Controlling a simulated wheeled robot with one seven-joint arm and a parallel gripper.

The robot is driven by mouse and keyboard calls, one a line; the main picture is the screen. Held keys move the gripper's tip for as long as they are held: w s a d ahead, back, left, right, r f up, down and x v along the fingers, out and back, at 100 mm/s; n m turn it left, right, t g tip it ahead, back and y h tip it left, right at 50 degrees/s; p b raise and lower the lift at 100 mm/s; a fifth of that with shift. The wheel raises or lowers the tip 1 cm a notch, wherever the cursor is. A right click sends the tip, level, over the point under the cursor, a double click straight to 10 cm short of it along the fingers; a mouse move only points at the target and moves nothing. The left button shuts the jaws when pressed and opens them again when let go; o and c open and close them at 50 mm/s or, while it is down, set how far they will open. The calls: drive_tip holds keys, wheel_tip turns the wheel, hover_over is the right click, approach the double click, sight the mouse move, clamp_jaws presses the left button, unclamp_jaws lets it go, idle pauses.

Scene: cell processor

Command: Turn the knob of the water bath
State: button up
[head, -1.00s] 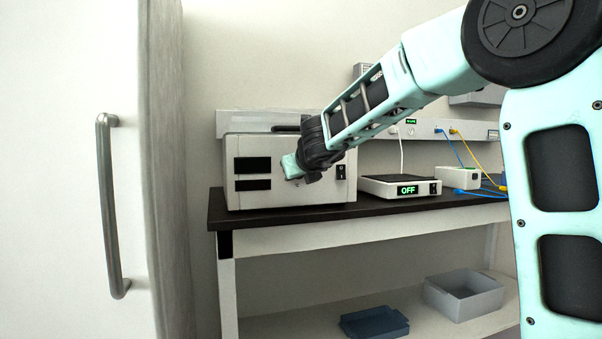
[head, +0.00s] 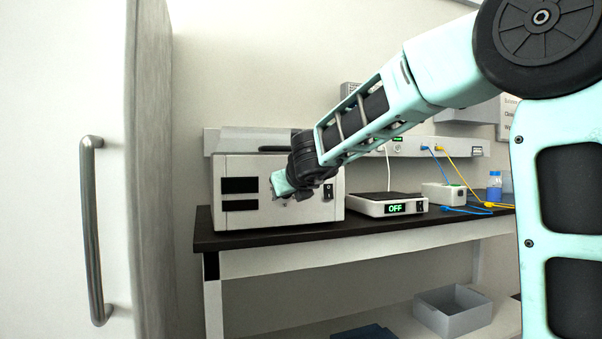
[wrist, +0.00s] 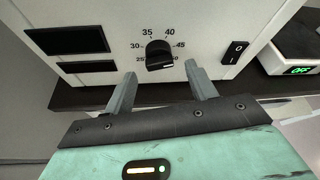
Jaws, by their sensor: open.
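The water bath (head: 232,222) is a white box with two dark displays on its front, standing on the dark bench at the left in the head view. Its black knob (wrist: 159,55) shows in the wrist view, with a number scale around it and the pointer toward the lower right. My gripper (wrist: 162,80) is open, with one finger on either side below the knob; it appears not to touch it. In the head view my gripper (head: 281,186) is in front of the panel and hides the knob.
A black rocker switch (wrist: 235,52) is right of the knob. A flat device (head: 388,205) reading OFF stands right of the bath on the bench (head: 270,235). A cabinet door with a metal handle (head: 92,230) is at the left.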

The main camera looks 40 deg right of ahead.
drive_tip(key=p+v, duration=0.7)
drive_tip(key=v, duration=0.7)
drive_tip(key=shift+p, duration=0.3)
drive_tip(key=shift+a, duration=0.1)
